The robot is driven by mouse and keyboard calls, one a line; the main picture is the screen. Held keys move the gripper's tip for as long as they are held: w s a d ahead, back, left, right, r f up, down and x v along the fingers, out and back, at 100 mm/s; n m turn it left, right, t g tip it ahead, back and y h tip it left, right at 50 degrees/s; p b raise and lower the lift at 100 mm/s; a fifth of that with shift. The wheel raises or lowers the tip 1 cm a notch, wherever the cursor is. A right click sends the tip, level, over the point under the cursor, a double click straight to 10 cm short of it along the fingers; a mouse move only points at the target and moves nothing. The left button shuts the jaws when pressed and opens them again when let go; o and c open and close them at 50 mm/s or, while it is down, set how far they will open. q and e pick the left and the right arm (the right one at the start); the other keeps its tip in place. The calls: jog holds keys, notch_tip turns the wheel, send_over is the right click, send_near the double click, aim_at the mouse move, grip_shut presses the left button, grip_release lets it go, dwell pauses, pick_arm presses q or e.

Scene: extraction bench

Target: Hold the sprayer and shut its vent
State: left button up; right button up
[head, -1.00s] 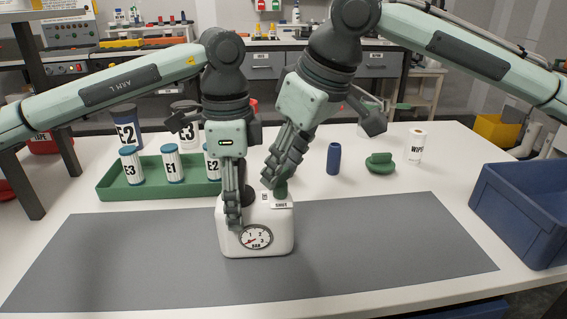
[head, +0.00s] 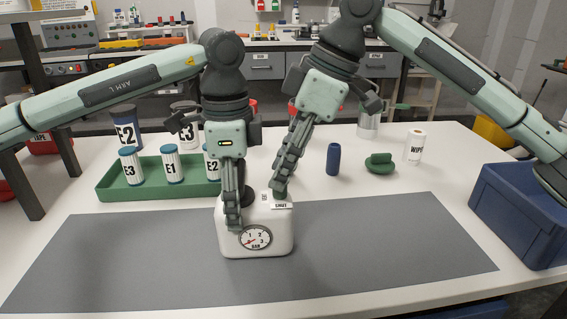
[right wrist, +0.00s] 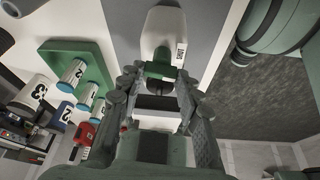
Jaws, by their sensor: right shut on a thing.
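The sprayer (head: 256,218) is a white rounded tank with a dial gauge (head: 256,238) on its front, upright on the grey mat. My left gripper (head: 233,212) has its fingers down at the tank's upper left, in front of a black part; its jaw gap is hidden. My right gripper (head: 278,188) is shut on the green vent knob at the tank's top right, above a label reading SHUT (head: 282,206). In the right wrist view the green knob (right wrist: 158,70) sits between my right fingertips, with the white tank (right wrist: 163,28) beyond. The vent's exact setting cannot be told.
A green tray (head: 118,189) with labelled canisters stands at left. A blue cylinder (head: 333,159), a green object (head: 380,163) and a wipes roll (head: 416,146) stand behind at right. A blue bin (head: 522,222) is at far right. The grey mat (head: 400,240) is clear right of the sprayer.

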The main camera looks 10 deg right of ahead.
jog(key=shift+w+d+n+g, duration=0.1)
jog(key=shift+w+n+g, duration=0.15)
jog(key=shift+n, duration=0.55)
pick_arm(q)
jog(key=shift+s, duration=0.1)
pick_arm(e)
jog(key=o, duration=1.2)
jog(key=shift+s, duration=0.15)
jog(key=shift+c, duration=0.2)
jog(key=v, duration=1.2)
pick_arm(q)
jog(key=o, duration=1.6)
jog(key=shift+c, duration=0.2)
